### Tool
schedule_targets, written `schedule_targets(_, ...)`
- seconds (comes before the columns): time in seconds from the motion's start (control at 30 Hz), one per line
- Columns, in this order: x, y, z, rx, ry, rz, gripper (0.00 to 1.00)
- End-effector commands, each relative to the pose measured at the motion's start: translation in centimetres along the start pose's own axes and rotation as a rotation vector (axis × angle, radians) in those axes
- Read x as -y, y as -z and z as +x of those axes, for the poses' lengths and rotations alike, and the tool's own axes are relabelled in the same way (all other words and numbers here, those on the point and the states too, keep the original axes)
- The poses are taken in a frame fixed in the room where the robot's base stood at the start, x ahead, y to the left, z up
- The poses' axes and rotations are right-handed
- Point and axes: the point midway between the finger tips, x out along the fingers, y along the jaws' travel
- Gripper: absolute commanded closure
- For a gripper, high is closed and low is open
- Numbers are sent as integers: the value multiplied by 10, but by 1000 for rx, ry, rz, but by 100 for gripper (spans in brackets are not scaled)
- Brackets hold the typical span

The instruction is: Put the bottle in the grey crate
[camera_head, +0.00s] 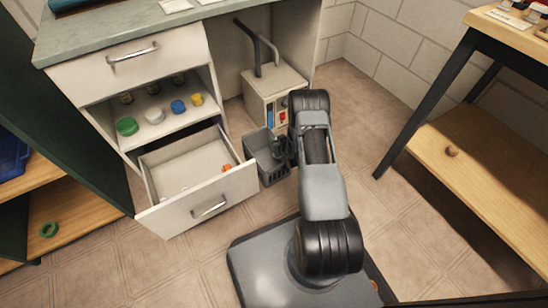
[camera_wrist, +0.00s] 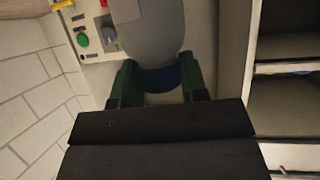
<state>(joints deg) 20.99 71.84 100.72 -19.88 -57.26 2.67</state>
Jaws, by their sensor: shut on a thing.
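The grey crate (camera_head: 271,174) stands on the floor just right of the open drawer, in front of a pale machine. My gripper (camera_head: 279,149) is at the crate's opening in the head view, partly hidden by my arm. In the wrist view my gripper (camera_wrist: 160,82) has its green fingers on either side of a dark blue band. The grey, rounded body of the bottle (camera_wrist: 152,28) shows just beyond that band. The bottle cannot be made out clearly in the head view, and whether it touches the crate cannot be told.
The open drawer (camera_head: 208,208) holds a few small items. A shelf above it carries coloured lids. The machine (camera_head: 262,90) with pipes stands behind the crate. A wooden table (camera_head: 480,165) is at the right. The floor between is clear.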

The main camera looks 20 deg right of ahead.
Motion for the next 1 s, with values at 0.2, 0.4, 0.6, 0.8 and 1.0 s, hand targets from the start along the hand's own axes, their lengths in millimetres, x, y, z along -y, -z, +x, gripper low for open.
schedule_targets(0.2,0,-37,18,0,0,0,100)
schedule_targets(0.4,0,-48,23,-1,-1,0,100)
schedule_targets(0.6,0,-72,35,0,-1,0,100)
schedule_targets(0.8,0,-73,36,-1,-2,0,100)
schedule_targets(1.0,0,-75,36,0,-1,0,100)
